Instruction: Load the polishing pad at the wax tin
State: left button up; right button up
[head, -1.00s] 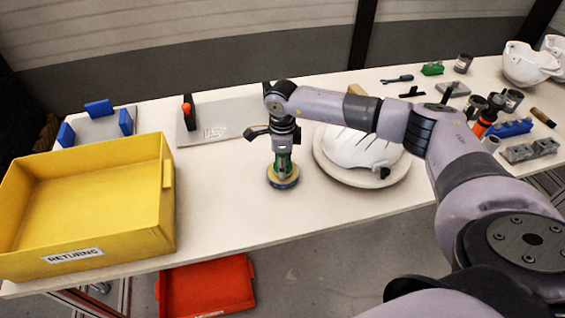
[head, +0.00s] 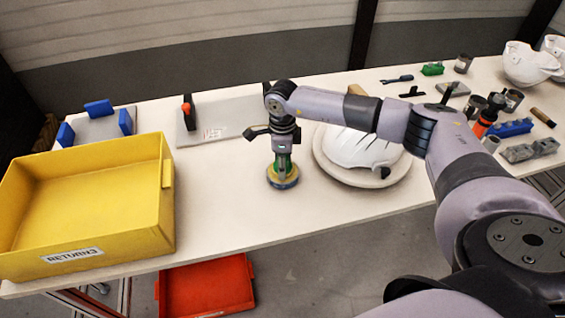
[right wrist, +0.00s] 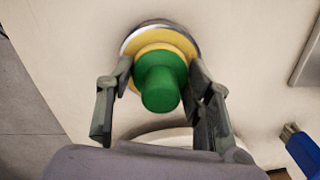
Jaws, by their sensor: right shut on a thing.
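The polishing pad has a green handle (right wrist: 160,80) and a yellow disc (right wrist: 162,45). In the head view the pad (head: 283,172) is upright below my right gripper (head: 282,163). My right gripper (right wrist: 160,92) is shut on the green handle, one finger on each side. The wax tin (right wrist: 128,45) shows only as a round silvery rim around and under the disc; the pad hides the rest. The pad is over the tin and looks in contact with it, though the exact contact is hidden. My left gripper is not in view.
A white helmet shell (head: 358,148) lies on a round stand (head: 335,178) just right of the pad. A yellow bin (head: 165,215) stands at the left. A grey plate with an orange-topped clamp (head: 187,110) is behind. The table front around the tin is clear.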

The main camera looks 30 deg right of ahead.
jog(key=shift+r+p, duration=2.15)
jog(key=shift+r, duration=1.3)
